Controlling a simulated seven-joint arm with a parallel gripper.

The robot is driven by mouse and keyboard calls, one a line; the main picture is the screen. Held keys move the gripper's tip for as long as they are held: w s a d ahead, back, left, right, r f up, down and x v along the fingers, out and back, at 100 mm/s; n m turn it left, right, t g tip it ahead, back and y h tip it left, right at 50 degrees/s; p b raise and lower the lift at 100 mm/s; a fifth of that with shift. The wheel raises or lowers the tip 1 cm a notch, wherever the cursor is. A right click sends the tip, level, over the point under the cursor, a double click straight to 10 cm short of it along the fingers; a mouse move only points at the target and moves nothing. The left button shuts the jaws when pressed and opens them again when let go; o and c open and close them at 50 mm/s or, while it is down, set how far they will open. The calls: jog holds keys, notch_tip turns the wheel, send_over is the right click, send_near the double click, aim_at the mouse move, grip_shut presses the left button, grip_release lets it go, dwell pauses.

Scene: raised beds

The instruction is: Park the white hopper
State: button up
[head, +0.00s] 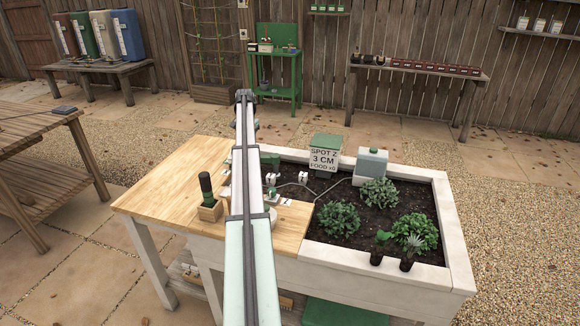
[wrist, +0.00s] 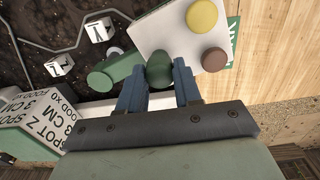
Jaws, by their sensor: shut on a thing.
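My gripper (wrist: 159,84) has its blue fingers closed on a rounded dark green knob (wrist: 159,68) in the wrist view. The knob overlaps the edge of a flat white body (wrist: 168,32), probably the white hopper, with yellow and brown discs on it. I cannot tell whether the knob is joined to it. A green piece with a round end (wrist: 101,81) lies just left of the knob. In the head view my arm hides most of the gripper and this area. A white container with a teal front (head: 372,164) stands on the bed's back right rim.
The wooden top (head: 160,191) carries a dark-handled tool in a wooden block (head: 210,209). Two white marked blocks, one here (wrist: 99,29), sit by a grey wire. A sign reading "SPOT Z 3 CM" (head: 324,160) stands behind the soil (head: 340,193). Plants fill the bed's right. The wooden top's left is clear.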

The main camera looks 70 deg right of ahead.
jog(key=shift+w+d, duration=0.1)
jog(key=shift+d, duration=0.15)
jog(key=shift+w+d, duration=0.15)
jog(key=shift+d, duration=0.8)
jog(key=shift+d, duration=0.5)
jog(key=o, duration=0.6)
jog(key=shift+c, duration=0.2)
jog(key=shift+r, duration=0.1)
